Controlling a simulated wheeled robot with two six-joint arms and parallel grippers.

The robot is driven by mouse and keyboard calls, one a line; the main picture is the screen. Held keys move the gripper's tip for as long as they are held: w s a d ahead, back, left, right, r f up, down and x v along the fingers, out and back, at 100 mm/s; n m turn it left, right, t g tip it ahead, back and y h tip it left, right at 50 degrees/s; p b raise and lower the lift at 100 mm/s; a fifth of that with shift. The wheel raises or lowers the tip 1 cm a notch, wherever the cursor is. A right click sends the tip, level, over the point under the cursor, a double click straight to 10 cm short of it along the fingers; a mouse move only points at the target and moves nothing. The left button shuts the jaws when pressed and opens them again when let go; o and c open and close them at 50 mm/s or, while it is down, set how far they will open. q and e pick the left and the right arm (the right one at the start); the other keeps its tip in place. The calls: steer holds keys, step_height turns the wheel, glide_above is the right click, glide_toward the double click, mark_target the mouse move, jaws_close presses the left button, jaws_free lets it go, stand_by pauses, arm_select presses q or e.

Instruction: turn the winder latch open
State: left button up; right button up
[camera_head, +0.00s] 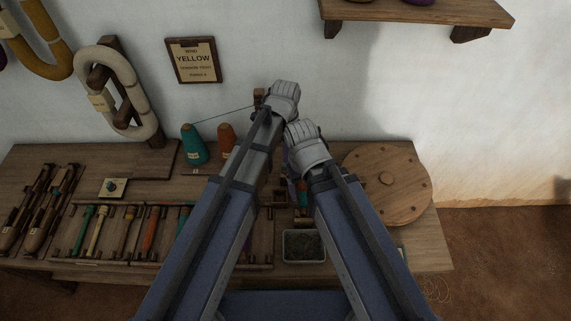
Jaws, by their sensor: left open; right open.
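A large round wooden wheel (386,187) lies at the right end of the bench. A small wooden upright (258,97) shows just left of my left gripper; I cannot tell whether it belongs to the winder. The latch cannot be made out; my grippers and forearms cover that part of the bench. My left gripper (284,91) is open, at the back of the bench near the wall. My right gripper (300,133) is open, just below and right of it, close to it in the picture. Neither visibly holds anything.
Teal (194,145) and orange (227,141) thread cones stand left of my arms, with a thread running from the teal one. A rack (150,262) of colored bobbins and a metal tray (303,246) sit in front. A "YELLOW" sign (194,61) hangs on the wall.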

arm_select(q)
step_height(320, 180, down, 7)
steer(key=b, duration=0.6)
arm_select(e)
step_height(320, 180, down, 7)
steer(key=shift+r, duration=0.1)
arm_select(q)
steer(key=shift+r, duration=0.1)
jaws_close()
